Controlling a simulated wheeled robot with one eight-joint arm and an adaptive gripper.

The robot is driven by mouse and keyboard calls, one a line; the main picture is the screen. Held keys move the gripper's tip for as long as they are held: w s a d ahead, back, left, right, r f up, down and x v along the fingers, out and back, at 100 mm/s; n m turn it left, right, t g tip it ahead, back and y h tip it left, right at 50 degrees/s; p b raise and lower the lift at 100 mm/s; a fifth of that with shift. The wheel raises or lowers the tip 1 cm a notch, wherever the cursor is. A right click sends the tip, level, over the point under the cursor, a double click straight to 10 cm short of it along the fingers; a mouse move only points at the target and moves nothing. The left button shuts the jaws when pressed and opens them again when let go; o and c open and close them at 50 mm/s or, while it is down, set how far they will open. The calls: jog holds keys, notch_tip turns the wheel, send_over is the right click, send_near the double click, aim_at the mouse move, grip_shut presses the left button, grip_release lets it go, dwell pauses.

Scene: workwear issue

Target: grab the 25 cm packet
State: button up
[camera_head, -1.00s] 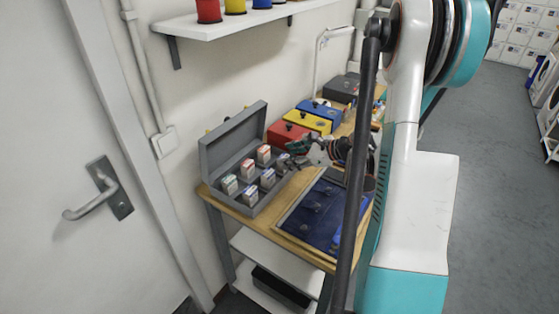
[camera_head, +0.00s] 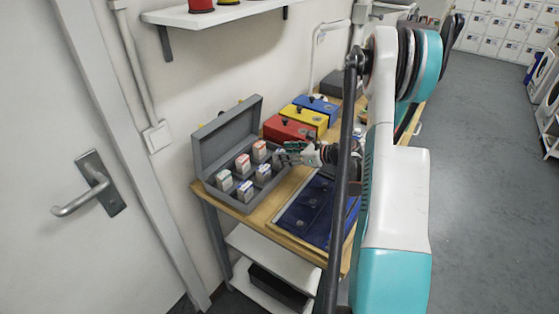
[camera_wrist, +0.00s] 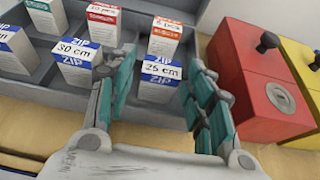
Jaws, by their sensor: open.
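The 25 cm packet (camera_wrist: 160,77) is a white box with a blue ZIP label. It stands upright at the right end of the near row in the grey case (camera_head: 225,136). In the wrist view my gripper (camera_wrist: 164,66) is open, with one teal-padded finger on each side of this packet; contact cannot be told. In the head view my gripper (camera_head: 286,151) is over the case's right end and mostly hides this packet. The 30 cm packet (camera_wrist: 77,63) stands to its left, outside the left finger. An orange-labelled packet (camera_wrist: 164,40) stands behind it.
A red box (camera_head: 290,132) with a black knob stands just right of the case, close to my right finger. Yellow (camera_head: 305,116) and blue boxes (camera_head: 317,105) follow. A dark blue garment (camera_head: 306,210) lies on the wooden table in front. The case lid stands open at the back.

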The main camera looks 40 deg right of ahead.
jog(key=b+x, duration=0.1)
jog(key=x, duration=0.4)
jog(key=shift+w+d+f+b, duration=0.1)
jog(key=shift+f+b, duration=0.1)
jog(key=shift+b, duration=0.1)
jog(key=c, duration=0.8)
